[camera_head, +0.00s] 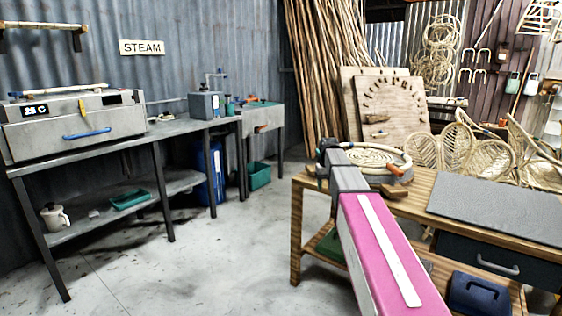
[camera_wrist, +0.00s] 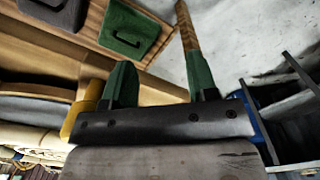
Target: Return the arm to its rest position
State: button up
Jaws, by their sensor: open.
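My arm, with a pink link (camera_head: 385,245), reaches forward over the workbench (camera_head: 415,200) in the head view. My gripper (camera_wrist: 160,78) shows in the wrist view with its two dark green fingers well apart and nothing between them. Past the fingers are the lower part of the bench, a wooden leg (camera_wrist: 187,30) and the pale floor. In the head view the gripper end is small and partly hidden by my own arm, near the left end of the bench, beside a round rattan coil (camera_head: 370,157).
A steam box (camera_head: 75,130) reading 25 C stands on a metal table (camera_head: 150,138) at left. A pegged wooden board (camera_head: 388,105), rattan poles (camera_head: 325,60) and woven rattan pieces (camera_head: 455,150) stand beyond the bench. Floor (camera_head: 190,250) between table and bench is clear.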

jog(key=s+f, duration=1.1)
jog(key=s, duration=0.3)
jog(key=s+f+m, duration=0.1)
jog(key=s+f, duration=1.1)
jog(key=s, duration=0.2)
jog(key=shift+a+f, duration=0.15)
jog(key=shift+a, duration=0.1)
jog(key=shift+s, duration=0.1)
